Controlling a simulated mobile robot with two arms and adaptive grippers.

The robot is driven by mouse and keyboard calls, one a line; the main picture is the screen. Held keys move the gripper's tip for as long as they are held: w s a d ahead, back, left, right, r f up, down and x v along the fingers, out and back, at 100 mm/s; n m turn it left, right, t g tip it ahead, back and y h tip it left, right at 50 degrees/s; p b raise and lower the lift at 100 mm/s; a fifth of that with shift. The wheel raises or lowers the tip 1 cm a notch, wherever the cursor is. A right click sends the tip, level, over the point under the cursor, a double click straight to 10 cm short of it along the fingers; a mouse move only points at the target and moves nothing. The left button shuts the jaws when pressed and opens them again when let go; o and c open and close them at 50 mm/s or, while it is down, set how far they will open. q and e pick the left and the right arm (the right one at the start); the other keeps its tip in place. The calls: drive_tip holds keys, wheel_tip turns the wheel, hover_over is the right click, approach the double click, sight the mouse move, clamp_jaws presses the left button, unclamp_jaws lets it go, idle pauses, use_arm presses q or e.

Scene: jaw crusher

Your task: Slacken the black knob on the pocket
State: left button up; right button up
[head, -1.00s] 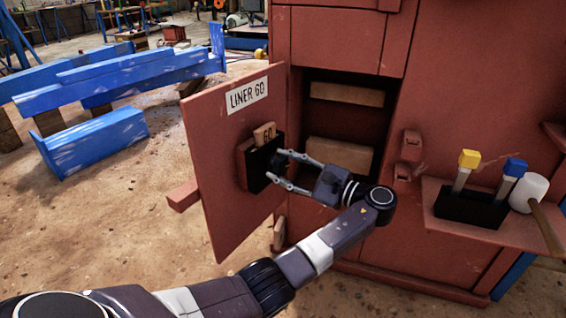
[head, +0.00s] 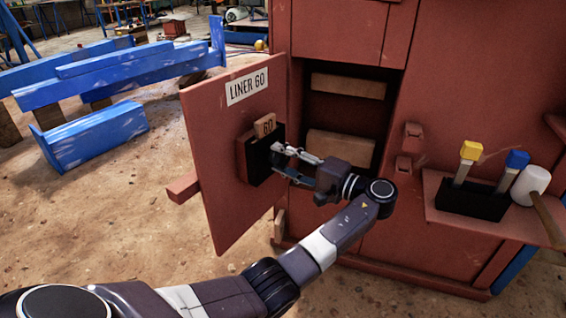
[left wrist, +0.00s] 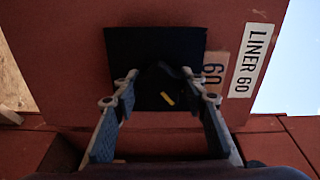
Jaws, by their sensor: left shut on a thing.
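The black pocket (head: 262,168) is mounted on the inner face of the open red door (head: 225,150). A tan plate marked 60 (head: 265,127) sticks out of its top. The black knob (left wrist: 163,82) is on the pocket's front, with a yellow mark facing the left wrist view. My left gripper (head: 277,157) is at the pocket, shut on the knob, with one finger on each side of it. In the head view the fingers hide most of the knob. My right gripper is not in view.
The red cabinet's opening (head: 345,120) is behind my left arm, with tan blocks inside. A shelf (head: 445,215) at right holds yellow and blue topped tools in a black holder and a white-headed mallet (head: 530,185). Blue beams (head: 95,130) lie at left.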

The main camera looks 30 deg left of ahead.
use_arm(q)
drive_tip(key=shift+f+n+b, duration=0.15)
drive_tip(key=shift+n+b, duration=0.35)
drive_tip(key=shift+n, duration=0.6)
drive_tip(key=o, duration=1.2)
drive_tip(key=shift+c, duration=0.2)
drive_tip(key=d, duration=1.2)
drive_tip(key=shift+s, duration=0.2)
